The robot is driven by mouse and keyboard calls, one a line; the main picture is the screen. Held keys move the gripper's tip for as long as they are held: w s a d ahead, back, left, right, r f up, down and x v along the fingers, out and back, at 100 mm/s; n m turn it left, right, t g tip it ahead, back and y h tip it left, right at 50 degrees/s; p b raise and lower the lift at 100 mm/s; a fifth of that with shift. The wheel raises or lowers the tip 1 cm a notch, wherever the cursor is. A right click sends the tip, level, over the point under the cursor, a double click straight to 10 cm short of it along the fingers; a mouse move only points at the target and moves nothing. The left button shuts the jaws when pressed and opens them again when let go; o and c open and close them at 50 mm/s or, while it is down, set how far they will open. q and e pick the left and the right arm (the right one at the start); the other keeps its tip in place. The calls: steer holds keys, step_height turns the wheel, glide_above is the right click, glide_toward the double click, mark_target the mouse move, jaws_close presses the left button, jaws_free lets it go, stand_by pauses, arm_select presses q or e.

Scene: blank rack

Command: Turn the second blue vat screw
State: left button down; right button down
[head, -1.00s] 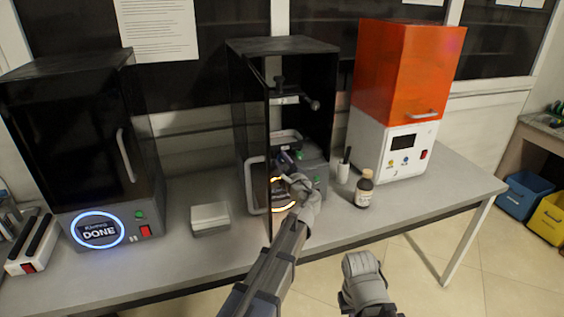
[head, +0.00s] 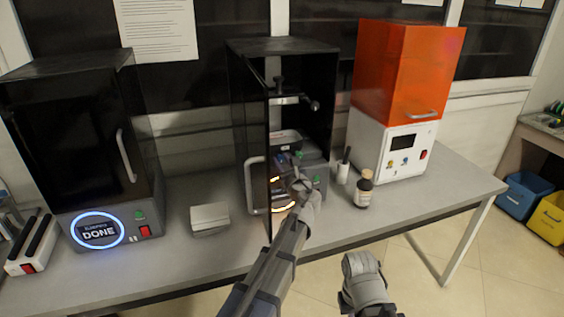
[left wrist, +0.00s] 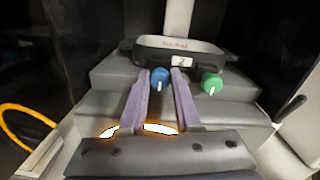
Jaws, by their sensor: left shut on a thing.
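The blue vat screw (left wrist: 159,78) is a small round blue knob with a pale pointer, in front of the dark vat (left wrist: 150,42) labelled 2. The purple fingers of my left gripper (left wrist: 159,94) stand on either side of it, shut on it. In the head view my left gripper (head: 297,182) reaches into the open front of the middle printer (head: 282,46). Its fingertips are small and hard to make out there. A green knob (left wrist: 211,82) sits to the right of the blue one. My right arm shows at the lower middle, but its fingers do not.
A closed black printer (head: 75,130) reading DONE stands at left, an orange-topped printer (head: 408,70) at right. A brown bottle (head: 364,188) and a small white container (head: 343,172) are close right of my left gripper. A pale box (head: 210,216) lies on the grey table (head: 185,260).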

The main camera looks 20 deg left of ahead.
stand_by(0.4)
arm_select(q)
steer(key=c, duration=0.6)
jaws_free()
steer(key=shift+s+d, duration=0.1)
steer(key=shift+s, duration=0.05)
steer(key=v, duration=0.7)
steer(key=shift+s+d, duration=0.2)
steer(key=shift+s, duration=0.05)
steer(key=shift+f, duration=0.1)
